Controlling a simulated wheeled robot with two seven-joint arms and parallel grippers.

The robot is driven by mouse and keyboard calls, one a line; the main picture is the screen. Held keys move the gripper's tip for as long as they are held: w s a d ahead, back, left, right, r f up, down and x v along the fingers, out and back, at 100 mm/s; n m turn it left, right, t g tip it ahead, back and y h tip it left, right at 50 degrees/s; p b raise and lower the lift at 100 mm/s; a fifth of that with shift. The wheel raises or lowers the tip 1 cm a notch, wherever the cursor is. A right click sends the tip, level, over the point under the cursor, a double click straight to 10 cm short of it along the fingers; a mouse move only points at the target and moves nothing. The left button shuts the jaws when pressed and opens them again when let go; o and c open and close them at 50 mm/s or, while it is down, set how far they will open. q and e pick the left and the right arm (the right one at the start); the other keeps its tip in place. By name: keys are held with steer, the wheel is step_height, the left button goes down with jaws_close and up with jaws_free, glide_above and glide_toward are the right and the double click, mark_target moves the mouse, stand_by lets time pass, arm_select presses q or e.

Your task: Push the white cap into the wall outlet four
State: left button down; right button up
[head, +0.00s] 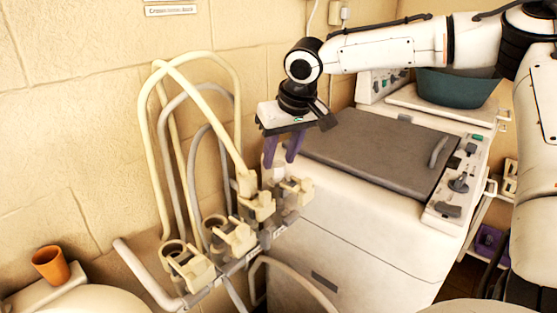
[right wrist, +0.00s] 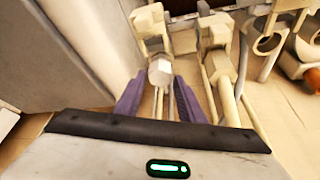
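My right gripper (head: 281,163), with purple fingers pointing down, is above the far end of the row of wall outlets. A white cap (right wrist: 160,72) is between its fingertips in the right wrist view, with the fingers close against both sides. The cap also shows in the head view (head: 279,173), partly hidden by the fingers. The far outlet (head: 297,190), which I take as outlet four, is cream and just below the fingertips. It also shows in the right wrist view (right wrist: 149,24). I cannot tell whether cap and outlet touch. My left gripper is out of view.
Nearer outlets (head: 235,236) carry cream and grey hoses (head: 168,150) looping up the wall. A white cabinet (head: 345,225) with a grey lid stands close right of the gripper. A teal basin (head: 455,90) is behind it. An orange cup (head: 51,266) stands lower left.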

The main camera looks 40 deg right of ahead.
steer(key=d+v, duration=0.1)
steer(key=v, duration=0.6)
steer(key=shift+a+r, duration=0.2)
steer(key=shift+a, duration=0.35)
steer(key=shift+s, duration=0.1)
stand_by(0.3)
